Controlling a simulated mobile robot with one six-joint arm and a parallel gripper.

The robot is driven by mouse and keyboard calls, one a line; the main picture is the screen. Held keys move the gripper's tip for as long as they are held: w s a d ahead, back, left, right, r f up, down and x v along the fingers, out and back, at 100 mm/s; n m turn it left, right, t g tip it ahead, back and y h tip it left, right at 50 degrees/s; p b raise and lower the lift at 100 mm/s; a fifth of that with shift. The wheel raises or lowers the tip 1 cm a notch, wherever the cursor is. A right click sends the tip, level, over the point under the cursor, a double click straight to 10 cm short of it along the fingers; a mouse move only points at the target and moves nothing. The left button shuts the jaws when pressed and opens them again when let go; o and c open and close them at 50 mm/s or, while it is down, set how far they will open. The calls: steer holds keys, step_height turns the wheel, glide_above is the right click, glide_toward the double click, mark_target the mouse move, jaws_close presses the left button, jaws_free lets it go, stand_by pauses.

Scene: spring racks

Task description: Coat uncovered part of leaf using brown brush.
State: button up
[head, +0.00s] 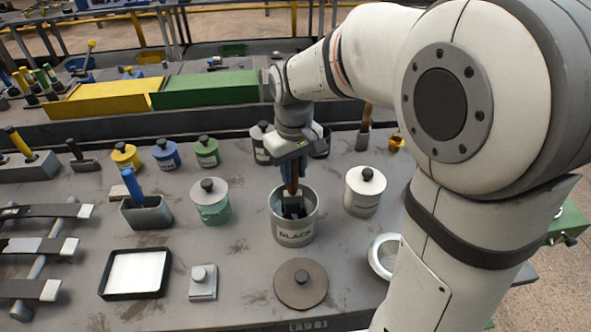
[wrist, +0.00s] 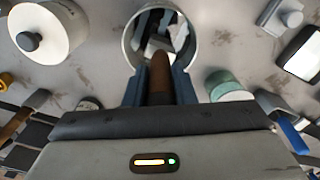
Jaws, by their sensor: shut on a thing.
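My gripper (head: 293,168) is shut on the brown brush (head: 293,187), pointing down over an open grey pot labelled BLACK (head: 295,238). The brush's dark head is inside the pot's mouth; whether it touches paint is hard to tell. In the wrist view my gripper (wrist: 158,88) has the brown handle (wrist: 159,76) between its fingers, with the pot's rim (wrist: 128,42) beyond. Several leaves lie at the far left of the head view: a far one (head: 40,211), a middle one (head: 45,245) with a lighter grey stretch, and a near one (head: 20,289). All have pale ends.
A round brown lid (head: 300,291) lies before the pot. A white lidded pot (head: 364,197) stands right, a green-grey one (head: 212,209) left. A holder with a blue-handled brush (head: 147,212) and a white tray (head: 136,275) stand between pot and leaves.

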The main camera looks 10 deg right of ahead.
steer(key=shift+r+p, duration=2)
steer(key=shift+r, duration=1.05)
step_height(320, 180, up, 4)
steer(key=p, duration=0.3)
